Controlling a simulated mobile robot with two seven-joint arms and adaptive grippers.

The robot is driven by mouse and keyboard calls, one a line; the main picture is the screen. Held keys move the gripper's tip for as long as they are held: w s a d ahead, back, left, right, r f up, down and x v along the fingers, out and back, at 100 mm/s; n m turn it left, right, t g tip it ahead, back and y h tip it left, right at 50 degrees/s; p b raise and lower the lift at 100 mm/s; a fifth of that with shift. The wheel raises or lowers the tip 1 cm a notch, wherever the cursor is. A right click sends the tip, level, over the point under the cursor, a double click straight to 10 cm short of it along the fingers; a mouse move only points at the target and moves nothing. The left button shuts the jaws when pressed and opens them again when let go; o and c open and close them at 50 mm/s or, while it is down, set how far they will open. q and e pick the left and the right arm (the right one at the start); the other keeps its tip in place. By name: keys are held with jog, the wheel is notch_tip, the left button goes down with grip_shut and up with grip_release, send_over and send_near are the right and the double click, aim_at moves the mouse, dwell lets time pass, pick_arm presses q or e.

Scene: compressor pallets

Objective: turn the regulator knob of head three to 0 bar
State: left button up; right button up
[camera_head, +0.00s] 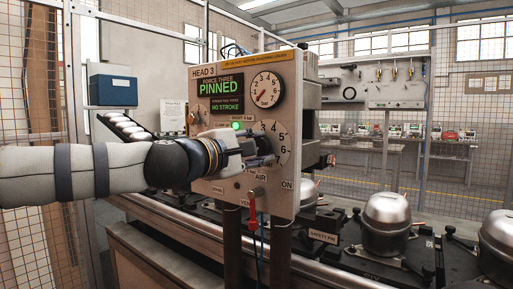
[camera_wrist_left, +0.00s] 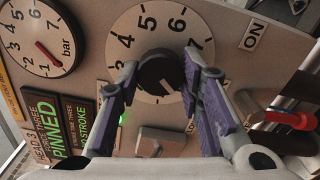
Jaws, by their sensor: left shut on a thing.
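The Head 3 panel (camera_head: 228,187) faces me, with a lit green screen reading PINNED and NO STROKE. The regulator knob (camera_wrist_left: 157,74) is black and sits at the centre of a pale numbered dial (camera_head: 283,135), whose numbers 3 to 7 show in the wrist view. My left gripper (camera_head: 268,147) is at this dial, its fingers (camera_wrist_left: 160,64) shut on the knob from both sides. The knob is hidden by the gripper in the head view. A round pressure gauge (camera_head: 265,89) with a red needle is above; it also shows in the wrist view (camera_wrist_left: 42,38). My right gripper is out of view.
A red-handled lever (camera_head: 252,203) hangs below the dial; a red handle (camera_wrist_left: 292,120) also shows at right in the wrist view. A grey lever (camera_wrist_left: 160,138) lies near the fingers. Metal compressor domes (camera_head: 386,222) stand on the line at right.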

pick_arm(q)
jog(key=shift+f, duration=0.1)
jog(key=o, duration=1.2)
jog(key=shift+c, duration=0.2)
jog(key=v, duration=1.2)
